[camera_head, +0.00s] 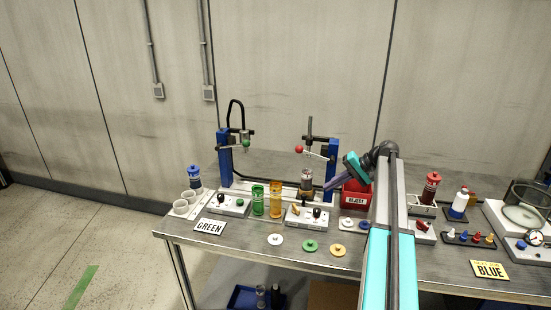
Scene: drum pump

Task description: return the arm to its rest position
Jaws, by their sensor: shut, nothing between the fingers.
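My arm reaches in from the lower right over the metal workbench (190,236). Its wrist bends left, and my gripper (329,186) points left and slightly down. The gripper is shut and empty. Its tips are near the right blue post (332,155) of the pump stand and just left of the red REJECT bin (357,196). I cannot tell whether the tips touch anything. My forearm hides part of the bench to the right of the bin.
Green (258,201) and orange (275,200) cylinders stand left of my gripper. Three discs lie in front, including a green one (310,246). A red-capped bottle (430,188), a white bottle (460,200) and a glass vessel (530,205) stand right of my arm.

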